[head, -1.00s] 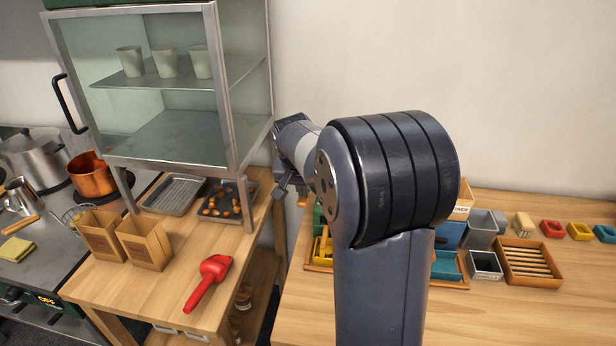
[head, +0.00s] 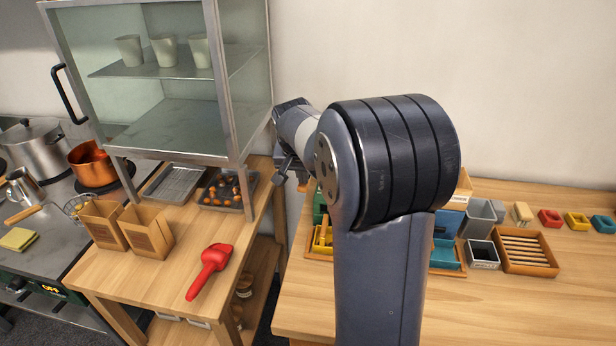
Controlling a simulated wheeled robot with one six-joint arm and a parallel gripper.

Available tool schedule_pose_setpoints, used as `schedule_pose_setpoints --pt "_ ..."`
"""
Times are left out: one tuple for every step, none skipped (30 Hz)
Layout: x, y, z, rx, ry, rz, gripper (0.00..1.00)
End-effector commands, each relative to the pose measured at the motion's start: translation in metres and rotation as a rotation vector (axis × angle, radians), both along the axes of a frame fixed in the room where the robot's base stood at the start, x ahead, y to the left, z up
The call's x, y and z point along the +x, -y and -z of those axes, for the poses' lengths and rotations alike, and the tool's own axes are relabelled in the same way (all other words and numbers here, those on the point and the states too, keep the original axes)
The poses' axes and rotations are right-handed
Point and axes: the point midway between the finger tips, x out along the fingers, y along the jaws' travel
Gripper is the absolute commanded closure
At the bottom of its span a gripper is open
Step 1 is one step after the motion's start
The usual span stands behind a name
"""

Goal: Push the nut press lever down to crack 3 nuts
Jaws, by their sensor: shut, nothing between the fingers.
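My gripper (head: 281,176) is small and partly hidden at the end of my arm, between the shelf cabinet and the right-hand table. It is shut and empty. No nut press or lever can be made out; my arm covers the middle of the right-hand table. Brown nuts (head: 226,191) lie in a dark tray (head: 204,201) on the left wooden table, below the cabinet and left of my gripper.
A glass cabinet (head: 225,85) with cups stands close to my gripper's left. A red scoop (head: 211,268) and two paper bags (head: 146,232) are on the left table. A slatted wooden box (head: 526,268) and small coloured blocks (head: 550,218) sit on the right table.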

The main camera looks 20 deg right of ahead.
Motion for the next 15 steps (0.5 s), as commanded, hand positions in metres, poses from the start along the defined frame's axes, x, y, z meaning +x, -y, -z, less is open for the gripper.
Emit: schedule_pose_setpoints --pt "-0.0007 -0.0006 0.0078 0.0 0.0 -0.001 1.0" --pt "-0.001 -0.0008 0.0096 0.0 0.0 0.0 1.0" --pt "-0.0013 -0.001 0.0109 0.0 0.0 0.0 1.0" --pt "-0.0015 -0.001 0.0113 0.0 0.0 0.0 1.0" --pt "-0.0016 -0.0011 0.0113 0.0 0.0 0.0 1.0" --pt "-0.0017 -0.0012 0.0108 0.0 0.0 0.0 1.0" --pt "-0.0017 -0.0011 0.0103 0.0 0.0 0.0 1.0" --pt "-0.0017 -0.0011 0.0101 0.0 0.0 0.0 1.0" --pt "-0.0017 -0.0011 0.0101 0.0 0.0 0.0 1.0" --pt "-0.0017 -0.0011 0.0101 0.0 0.0 0.0 1.0" --pt "-0.0017 -0.0011 0.0101 0.0 0.0 0.0 1.0" --pt "-0.0018 -0.0011 0.0103 0.001 -0.001 0.0 1.0" --pt "-0.0018 -0.0011 0.0109 0.001 -0.001 0.0 1.0" --pt "-0.0019 -0.0012 0.0119 0.001 -0.001 0.0 1.0" --pt "-0.0022 -0.0012 0.0139 -0.001 -0.002 -0.001 1.0"
